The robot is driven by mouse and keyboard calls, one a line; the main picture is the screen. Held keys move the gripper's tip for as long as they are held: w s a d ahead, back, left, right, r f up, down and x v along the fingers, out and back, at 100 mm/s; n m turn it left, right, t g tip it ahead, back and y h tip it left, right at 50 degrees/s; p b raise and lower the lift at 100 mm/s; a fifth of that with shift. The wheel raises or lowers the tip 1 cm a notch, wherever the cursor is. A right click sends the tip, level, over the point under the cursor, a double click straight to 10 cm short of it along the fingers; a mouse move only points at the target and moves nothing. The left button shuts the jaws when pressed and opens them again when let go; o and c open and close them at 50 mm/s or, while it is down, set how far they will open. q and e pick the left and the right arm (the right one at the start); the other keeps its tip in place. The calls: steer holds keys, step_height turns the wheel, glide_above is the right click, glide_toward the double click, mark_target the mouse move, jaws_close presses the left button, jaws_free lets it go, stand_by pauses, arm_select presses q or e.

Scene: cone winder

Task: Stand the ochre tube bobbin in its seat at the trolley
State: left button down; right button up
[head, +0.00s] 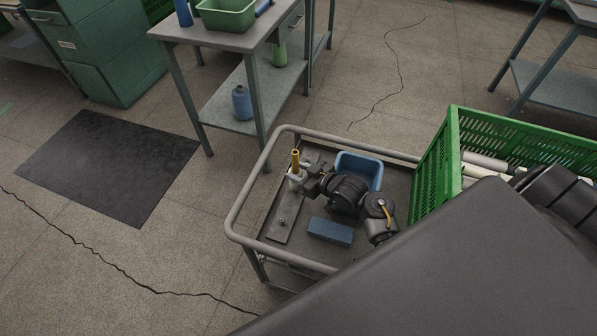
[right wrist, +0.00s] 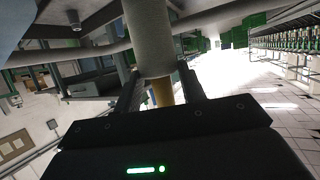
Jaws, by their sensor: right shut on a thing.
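The ochre tube bobbin (head: 296,160) stands upright over the far end of a grey plate (head: 276,232) on the trolley (head: 243,195). Its ochre top shows above a pale lower part. My right gripper (head: 298,179) is shut on it. In the right wrist view the pale bobbin body (right wrist: 150,38) and a bit of ochre show between the fingers (right wrist: 162,92). A small peg (head: 282,221) stands on the near part of the plate. The bobbin's foot is hidden, so I cannot tell whether it touches a seat. My left gripper is out of view.
A blue tray (head: 360,168) and a blue block (head: 330,232) are on the trolley beside my right arm. A green crate (head: 437,165) with pale tubes stands at its right. A grey table (head: 233,44) is behind. A raised rail rings the trolley top.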

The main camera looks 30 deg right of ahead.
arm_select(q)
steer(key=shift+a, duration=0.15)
arm_select(e)
steer(key=shift+f, duration=0.1)
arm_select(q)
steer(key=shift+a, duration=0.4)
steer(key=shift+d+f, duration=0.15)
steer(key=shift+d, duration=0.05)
arm_select(e)
steer(key=shift+f, duration=0.4)
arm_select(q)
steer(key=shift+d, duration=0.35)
arm_select(e)
steer(key=o, duration=1.1)
